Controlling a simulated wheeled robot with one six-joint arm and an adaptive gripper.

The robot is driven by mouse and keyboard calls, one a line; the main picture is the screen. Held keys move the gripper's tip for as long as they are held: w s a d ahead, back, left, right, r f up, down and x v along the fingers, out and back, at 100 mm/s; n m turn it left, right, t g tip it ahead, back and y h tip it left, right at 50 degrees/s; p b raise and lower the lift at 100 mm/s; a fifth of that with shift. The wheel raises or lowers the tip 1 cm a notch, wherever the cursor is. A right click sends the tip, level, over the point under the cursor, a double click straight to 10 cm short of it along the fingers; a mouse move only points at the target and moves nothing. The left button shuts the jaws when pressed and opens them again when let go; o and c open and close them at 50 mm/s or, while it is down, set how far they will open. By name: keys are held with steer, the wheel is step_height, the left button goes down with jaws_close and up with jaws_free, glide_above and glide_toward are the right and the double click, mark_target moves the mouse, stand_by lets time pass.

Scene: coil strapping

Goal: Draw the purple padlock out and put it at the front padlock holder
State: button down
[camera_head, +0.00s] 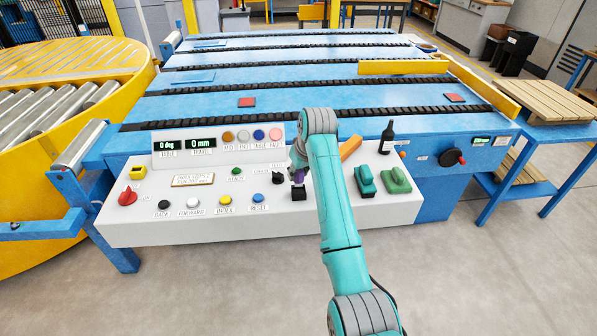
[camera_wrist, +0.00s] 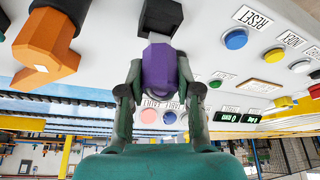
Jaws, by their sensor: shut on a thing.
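The purple padlock (camera_wrist: 160,68) is between the two fingers of my gripper (camera_wrist: 160,78) in the wrist view, and the fingers are shut on its sides. A black block-shaped holder (camera_wrist: 160,17) sits on the white panel right beyond the padlock's far end. I cannot tell whether the padlock still touches it. In the head view the padlock (camera_head: 298,176) shows as a small purple patch just above the black holder (camera_head: 298,194), partly hidden by my arm. I cannot make out a second padlock holder for certain.
The white control panel (camera_head: 150,229) carries buttons, a red knob (camera_head: 128,196) and displays. Right of my arm are an orange-handled tool (camera_head: 350,148), two green tools (camera_head: 396,180) and a black bottle (camera_head: 387,137). The blue strapping table (camera_head: 300,95) lies behind.

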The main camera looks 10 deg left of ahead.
mark_target(299, 181)
steer(key=shift+f, duration=1.85)
steer(key=c, duration=0.7)
jaws_free()
steer(key=v, duration=1.2)
